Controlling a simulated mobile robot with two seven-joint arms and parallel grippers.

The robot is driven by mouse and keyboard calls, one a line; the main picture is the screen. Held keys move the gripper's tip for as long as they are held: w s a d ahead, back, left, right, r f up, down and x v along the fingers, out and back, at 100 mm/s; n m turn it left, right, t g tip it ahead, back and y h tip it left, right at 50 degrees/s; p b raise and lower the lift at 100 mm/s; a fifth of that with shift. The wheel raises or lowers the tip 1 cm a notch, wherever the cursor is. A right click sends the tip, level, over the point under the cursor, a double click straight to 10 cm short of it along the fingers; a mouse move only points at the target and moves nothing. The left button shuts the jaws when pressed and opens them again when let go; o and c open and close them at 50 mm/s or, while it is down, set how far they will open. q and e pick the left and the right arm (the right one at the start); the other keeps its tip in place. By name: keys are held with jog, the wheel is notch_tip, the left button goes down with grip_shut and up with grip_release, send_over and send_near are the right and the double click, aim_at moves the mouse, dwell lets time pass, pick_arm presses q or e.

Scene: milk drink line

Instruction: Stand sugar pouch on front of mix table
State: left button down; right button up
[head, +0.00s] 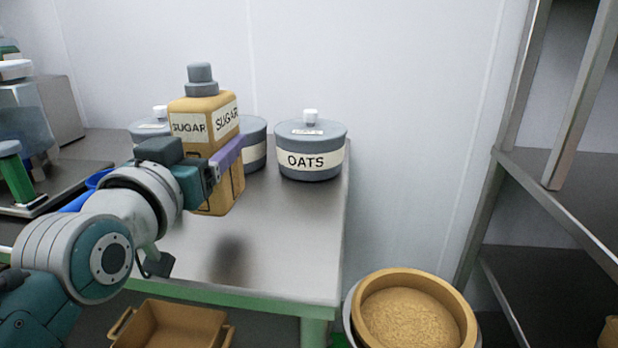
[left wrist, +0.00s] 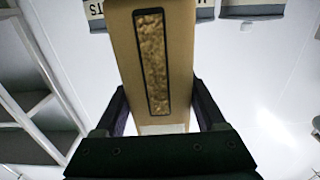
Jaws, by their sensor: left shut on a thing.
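The sugar pouch (head: 210,122) is a tan box-shaped pack with white SUGAR labels and a grey cap. It is upright in the head view, with its shadow on the table below it, so it appears held above the surface. My left gripper (head: 215,165) is shut on the pouch around its middle. In the left wrist view the pouch (left wrist: 182,60) stands between the two dark fingers (left wrist: 165,115), its windowed side facing the camera. The mix table (head: 285,262) is a steel top with a green front edge. My right gripper is not in view.
A grey OATS canister (head: 311,148) and other grey canisters (head: 257,143) stand at the table's back. A tan crate (head: 170,326) and a round tub of grain (head: 410,318) are below the front edge. Steel shelves (head: 560,195) stand right. The table's front right is clear.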

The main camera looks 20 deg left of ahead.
pick_arm(q)
notch_tip(320, 180, down, 4)
jog(key=shift+f+b, duration=0.15)
jog(key=shift+b, duration=0.6)
grip_release()
jog(key=shift+f, duration=0.1)
